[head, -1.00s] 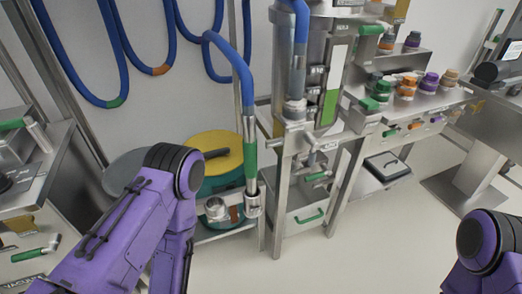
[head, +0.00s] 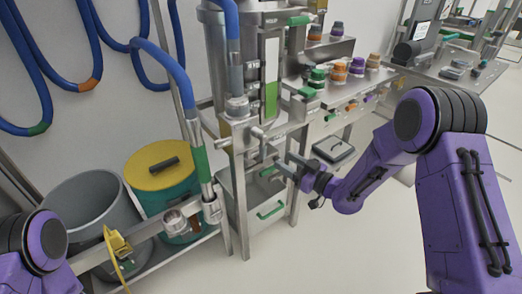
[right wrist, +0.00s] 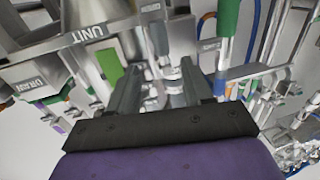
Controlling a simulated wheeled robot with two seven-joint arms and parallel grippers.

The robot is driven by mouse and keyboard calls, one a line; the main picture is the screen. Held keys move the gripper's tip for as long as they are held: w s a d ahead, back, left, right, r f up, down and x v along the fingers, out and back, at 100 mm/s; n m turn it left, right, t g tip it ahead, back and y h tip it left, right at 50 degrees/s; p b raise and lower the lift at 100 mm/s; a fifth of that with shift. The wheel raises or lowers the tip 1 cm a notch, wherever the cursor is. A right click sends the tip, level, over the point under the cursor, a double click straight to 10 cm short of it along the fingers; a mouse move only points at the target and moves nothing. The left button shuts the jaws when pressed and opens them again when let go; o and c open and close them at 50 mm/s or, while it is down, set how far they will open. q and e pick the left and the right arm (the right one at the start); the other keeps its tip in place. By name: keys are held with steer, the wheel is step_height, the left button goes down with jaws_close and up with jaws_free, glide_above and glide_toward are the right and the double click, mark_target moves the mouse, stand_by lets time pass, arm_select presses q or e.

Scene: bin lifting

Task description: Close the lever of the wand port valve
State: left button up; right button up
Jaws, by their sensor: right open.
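The metal valve and pipe fittings (head: 262,152) sit on the front of the steel unit, below its column. A small green-handled lever (head: 268,171) shows there, just left of my right gripper's fingertips. My right gripper (head: 284,166) is open and empty, reaching in from the right close to the fittings. In the right wrist view its two fingers (right wrist: 160,92) stand apart, with a metal fitting (right wrist: 172,74) beyond the gap. I cannot tell whether a finger touches the lever. The wand (head: 202,165), with a green grip and blue hose, hangs left of the unit. My left gripper is out of view.
A grey bin (head: 92,205) and a teal bin with a yellow lid (head: 160,168) stand at left. A drawer with a green handle (head: 270,208) is below the fittings. Coloured caps (head: 338,72) line the shelf at right. The floor in front is clear.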

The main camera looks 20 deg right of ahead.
mark_target(265, 150)
steer(key=p+x, duration=0.1)
steer(key=x, duration=0.9)
steer(key=shift+w+a, duration=0.2)
steer(key=shift+a, duration=0.05)
jaws_close()
